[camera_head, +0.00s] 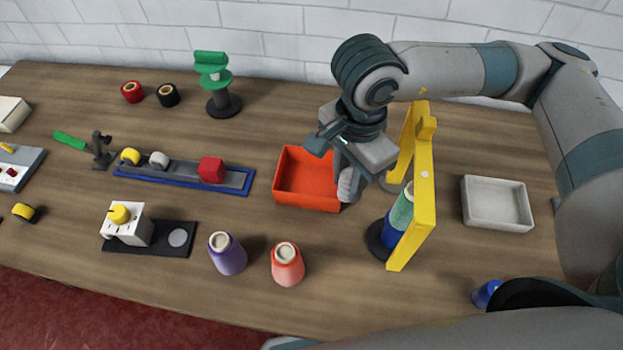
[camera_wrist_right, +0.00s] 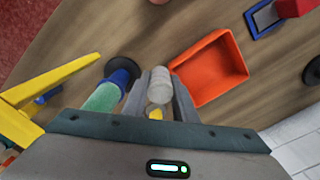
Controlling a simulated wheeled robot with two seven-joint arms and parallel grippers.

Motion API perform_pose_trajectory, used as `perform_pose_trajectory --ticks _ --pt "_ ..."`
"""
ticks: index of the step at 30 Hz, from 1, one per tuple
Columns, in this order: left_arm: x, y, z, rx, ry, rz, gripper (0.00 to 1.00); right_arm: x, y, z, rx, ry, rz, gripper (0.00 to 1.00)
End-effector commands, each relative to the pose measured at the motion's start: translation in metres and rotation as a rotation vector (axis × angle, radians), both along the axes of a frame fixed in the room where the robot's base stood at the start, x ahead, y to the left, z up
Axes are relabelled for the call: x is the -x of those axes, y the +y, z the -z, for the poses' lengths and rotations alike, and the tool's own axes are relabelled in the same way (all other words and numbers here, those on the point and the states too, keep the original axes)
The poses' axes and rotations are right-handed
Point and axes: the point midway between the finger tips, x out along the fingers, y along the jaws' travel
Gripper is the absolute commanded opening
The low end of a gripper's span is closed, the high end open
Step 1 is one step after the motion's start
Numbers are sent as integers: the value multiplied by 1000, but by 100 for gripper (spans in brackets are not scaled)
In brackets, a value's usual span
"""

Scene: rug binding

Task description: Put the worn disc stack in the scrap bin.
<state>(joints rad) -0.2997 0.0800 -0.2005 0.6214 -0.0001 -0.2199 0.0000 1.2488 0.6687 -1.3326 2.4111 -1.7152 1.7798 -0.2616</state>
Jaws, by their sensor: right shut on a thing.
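My right gripper (camera_head: 346,178) is shut on the worn disc stack (camera_head: 347,186), a short pale grey ribbed cylinder. In the right wrist view the stack (camera_wrist_right: 160,87) sits between the two fingers of the gripper (camera_wrist_right: 159,94). The scrap bin appears to be the open orange-red bin (camera_head: 305,200). The gripper and stack are at the bin's right edge in the head view, above table level. The bin (camera_wrist_right: 212,88) looks empty and lies just right of the stack in the wrist view. My left gripper is not in view.
A yellow frame (camera_head: 424,185) and a blue-green cone (camera_head: 398,218) on a dark base stand close right of the gripper. A white tray (camera_head: 497,222) is farther right. Purple (camera_head: 228,256) and coral (camera_head: 287,266) cones stand in front. A blue-edged rail (camera_head: 232,180) lies left.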

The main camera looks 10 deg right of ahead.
Motion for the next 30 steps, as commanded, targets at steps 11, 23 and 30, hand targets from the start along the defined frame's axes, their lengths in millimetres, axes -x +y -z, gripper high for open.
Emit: perform_pose_trajectory --ticks 11,23,30 --pt "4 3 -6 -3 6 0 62 -11 4 5 0 2 1 2" --pt "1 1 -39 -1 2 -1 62 -75 29 44 1 3 2 2" --pt "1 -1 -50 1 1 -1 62 -104 41 65 0 1 -1 2"
